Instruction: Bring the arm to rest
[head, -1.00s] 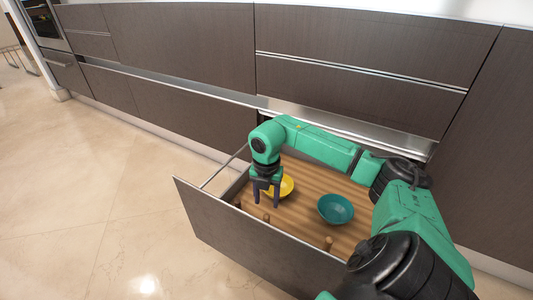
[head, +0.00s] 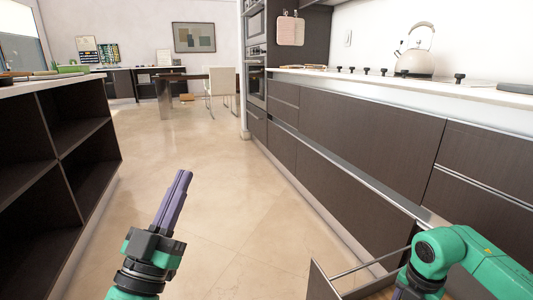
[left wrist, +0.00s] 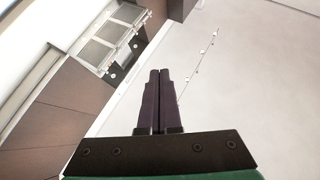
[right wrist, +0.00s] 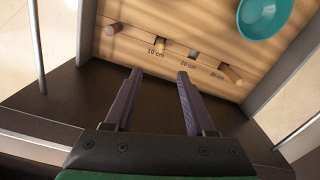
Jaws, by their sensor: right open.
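My left gripper (head: 184,174) is raised at the lower left of the head view with its purple fingers together. In the left wrist view the same gripper (left wrist: 159,73) is shut with nothing between its fingers. In the right wrist view my right gripper (right wrist: 160,73) is open and empty, near the drawer's wooden floor (right wrist: 165,20). A teal bowl (right wrist: 266,14) lies in the drawer, apart from the fingers.
The open drawer's front (head: 320,284) and side rail (head: 370,263) show beside my right arm. Several wooden pegs (right wrist: 113,29) stand in the drawer. A dark shelf unit (head: 75,160) stands at left. Cabinets (head: 350,150) line the right. The floor (head: 215,150) between is clear.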

